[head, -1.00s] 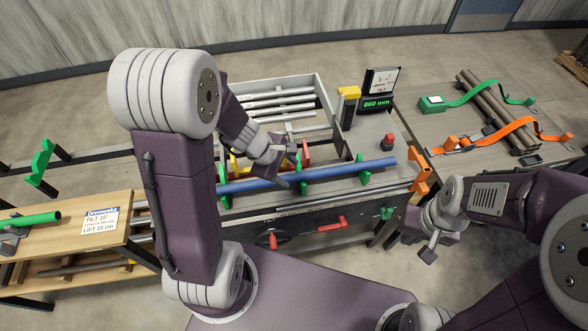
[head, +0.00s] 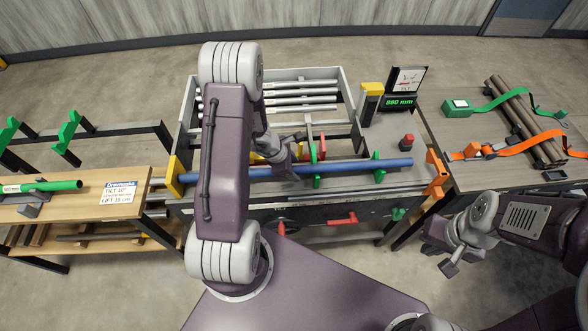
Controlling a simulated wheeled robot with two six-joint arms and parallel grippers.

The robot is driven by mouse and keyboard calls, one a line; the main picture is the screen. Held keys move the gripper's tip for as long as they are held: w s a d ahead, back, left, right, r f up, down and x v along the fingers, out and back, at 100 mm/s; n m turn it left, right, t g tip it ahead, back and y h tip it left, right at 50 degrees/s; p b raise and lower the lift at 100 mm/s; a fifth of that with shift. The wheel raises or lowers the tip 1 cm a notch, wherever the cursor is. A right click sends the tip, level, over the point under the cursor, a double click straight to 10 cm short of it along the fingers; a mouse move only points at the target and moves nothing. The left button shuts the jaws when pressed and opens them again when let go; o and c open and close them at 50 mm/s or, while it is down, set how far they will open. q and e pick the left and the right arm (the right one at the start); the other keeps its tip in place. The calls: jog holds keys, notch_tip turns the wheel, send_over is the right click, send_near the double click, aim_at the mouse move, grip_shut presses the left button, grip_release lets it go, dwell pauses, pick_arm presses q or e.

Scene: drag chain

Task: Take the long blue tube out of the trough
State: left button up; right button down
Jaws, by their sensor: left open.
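The long blue tube (head: 350,167) lies level along the trough (head: 332,194) on the bench, held between upright green and red brackets. Its left part passes behind my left arm and shows again near the yellow end block (head: 175,178). My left gripper (head: 290,160) is open at the tube's middle, just left of the red bracket (head: 321,148). It is partly covered by its own wrist, and I cannot tell whether it touches the tube. My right gripper (head: 447,264) hangs low at the right, away from the tube; its jaws are too small to read.
A rack of grey tubes (head: 305,92) is behind the trough. An orange end stop (head: 436,172) and a display post (head: 400,102) stand at its right. Brown pipes with straps (head: 515,110) lie on the right table. A wooden stand with a green tube (head: 45,187) is at left.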

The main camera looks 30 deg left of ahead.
pick_arm(q)
jog(key=shift+d, duration=0.25)
jog(key=shift+a+f, duration=0.1)
grip_shut()
dwell(0.7)
jog(key=shift+w, duration=0.2)
dwell(0.5)
jog(key=shift+w+d, duration=0.4)
jog(key=shift+d, duration=0.35)
grip_release()
jog(key=shift+s, duration=0.1)
